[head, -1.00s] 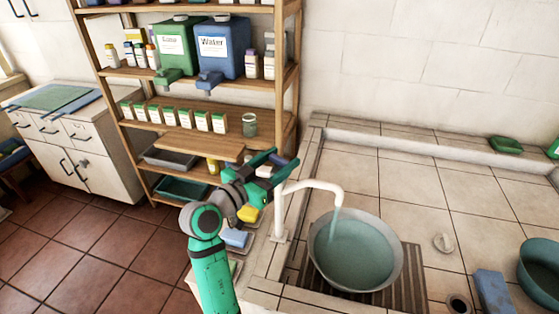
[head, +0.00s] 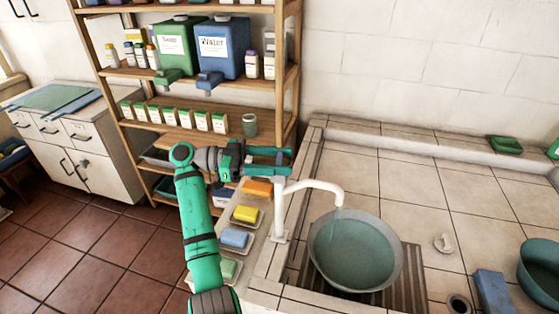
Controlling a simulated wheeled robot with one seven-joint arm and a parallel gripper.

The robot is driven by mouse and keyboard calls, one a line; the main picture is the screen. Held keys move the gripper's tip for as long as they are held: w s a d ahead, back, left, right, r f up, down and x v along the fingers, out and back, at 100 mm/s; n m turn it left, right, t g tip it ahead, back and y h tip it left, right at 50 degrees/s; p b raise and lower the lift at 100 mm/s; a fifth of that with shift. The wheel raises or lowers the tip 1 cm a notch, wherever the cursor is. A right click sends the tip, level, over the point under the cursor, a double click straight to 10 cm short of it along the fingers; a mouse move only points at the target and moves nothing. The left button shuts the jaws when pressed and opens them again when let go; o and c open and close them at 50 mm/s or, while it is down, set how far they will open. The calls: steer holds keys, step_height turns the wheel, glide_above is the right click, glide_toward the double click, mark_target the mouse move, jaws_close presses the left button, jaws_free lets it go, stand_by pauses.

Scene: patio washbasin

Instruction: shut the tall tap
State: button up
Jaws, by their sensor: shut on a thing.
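The tall tap (head: 280,212) is a white upright pipe with a spout (head: 318,185) bent to the right over a grey bowl (head: 314,262). The bowl holds bluish water, and a short pale streak shows under the spout's end; I cannot tell how strongly it flows. My gripper (head: 276,161) reaches in from the left at the top of the tap's pipe. Its teal fingers are shut on the tap's handle, which they mostly hide.
Sponges in yellow (head: 246,214), blue (head: 234,238) and orange (head: 257,188) lie on the ledge left of the tap. A wooden shelf (head: 195,93) with canisters and boxes stands behind. A teal bowl (head: 538,272) and a blue block (head: 491,291) are at the right.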

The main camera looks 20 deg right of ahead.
steer(key=shift+f+m+g+y, duration=0.1)
steer(key=shift+m+g+y, duration=0.9)
steer(key=shift+g, duration=0.7)
steer(key=shift+d+m+g, duration=0.1)
steer(key=shift+m+g, duration=0.2)
steer(key=shift+m, duration=0.1)
steer(key=o, duration=1)
steer(key=shift+o, duration=0.2)
